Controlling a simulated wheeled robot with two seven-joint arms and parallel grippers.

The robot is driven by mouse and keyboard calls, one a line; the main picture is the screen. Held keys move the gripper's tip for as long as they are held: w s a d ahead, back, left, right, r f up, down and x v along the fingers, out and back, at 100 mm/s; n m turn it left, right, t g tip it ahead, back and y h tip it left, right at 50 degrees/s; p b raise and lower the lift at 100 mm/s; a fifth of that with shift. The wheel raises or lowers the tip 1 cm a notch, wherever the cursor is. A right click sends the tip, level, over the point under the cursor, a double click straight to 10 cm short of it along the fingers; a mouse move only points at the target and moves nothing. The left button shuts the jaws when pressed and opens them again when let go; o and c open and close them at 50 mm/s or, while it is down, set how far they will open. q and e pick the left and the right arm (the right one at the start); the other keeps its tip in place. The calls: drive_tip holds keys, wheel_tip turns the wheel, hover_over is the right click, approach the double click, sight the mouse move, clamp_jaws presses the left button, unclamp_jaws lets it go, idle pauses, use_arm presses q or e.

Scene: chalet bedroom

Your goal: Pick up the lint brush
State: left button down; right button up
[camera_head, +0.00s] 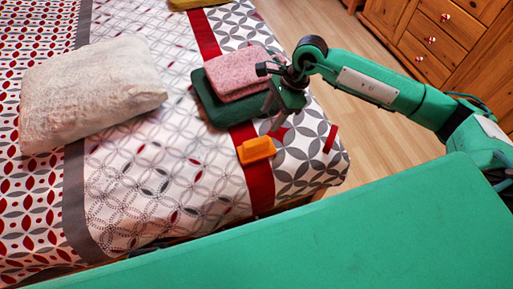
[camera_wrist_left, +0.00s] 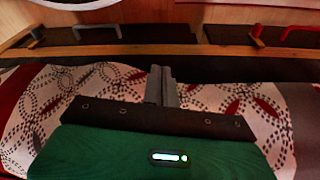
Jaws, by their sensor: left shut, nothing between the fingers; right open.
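No lint brush can be named with certainty. A small orange block-shaped object (camera_head: 256,150) lies on the bed's red stripe, and a thin red piece (camera_head: 331,138) shows near the bed's corner; I cannot tell whether either is the brush. My right gripper (camera_head: 268,86) is open, over the right side of the folded pink cloth (camera_head: 238,74), up and to the right of the orange object. I cannot tell if it touches the cloth. My left gripper (camera_wrist_left: 163,86) is shut and empty, seen in the left wrist view in front of patterned bedding. It is not in the head view.
The pink cloth lies on a folded dark green cloth (camera_head: 215,108). A pale pillow (camera_head: 88,92) lies at left on the bed (camera_head: 150,185). A wooden dresser (camera_head: 440,40) stands at upper right beyond bare floor. Dark items with grey and red handles (camera_wrist_left: 98,41) show in the left wrist view.

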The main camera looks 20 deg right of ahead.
sight(258, 141)
drive_tip(key=x, duration=0.6)
drive_tip(key=d+x, duration=0.1)
drive_tip(key=x, duration=0.2)
drive_tip(key=shift+w+f, duration=0.15)
drive_tip(key=shift+f, duration=0.05)
drive_tip(key=x, duration=0.4)
drive_tip(key=shift+a+f+p, duration=0.1)
drive_tip(key=shift+f+p, duration=0.2)
drive_tip(key=shift+f, duration=0.05)
use_arm(q)
drive_tip(key=shift+s+f, duration=0.2)
drive_tip(key=shift+f, duration=0.55)
use_arm(e)
drive_tip(key=shift+c, duration=0.2)
use_arm(q)
drive_tip(key=shift+w+r, duration=0.25)
drive_tip(key=shift+w, duration=0.05)
use_arm(e)
clamp_jaws()
